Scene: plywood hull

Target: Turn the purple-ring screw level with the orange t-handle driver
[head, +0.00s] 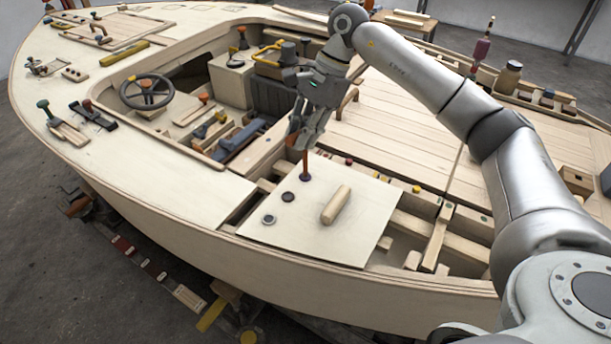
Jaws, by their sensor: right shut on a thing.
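My right gripper (306,132) points down over the loose pale panel near the front side of the hull. It is shut on the orange t-handle driver (305,164); the handle is mostly hidden between the fingers. The driver's orange-red shaft stands about upright, and its lower end meets a dark round screw head (304,177) at the panel's back left. I cannot make out the ring colour there. A second dark, slightly purplish round screw (288,196) and a grey ringed one (268,219) lie in a line toward the front left. My left gripper is out of view.
A wooden grip block (336,205) rises from the panel (330,240), right of the screws. Open framing with beams (437,236) lies to the right. A steering wheel (147,91) and loose tools are at the left.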

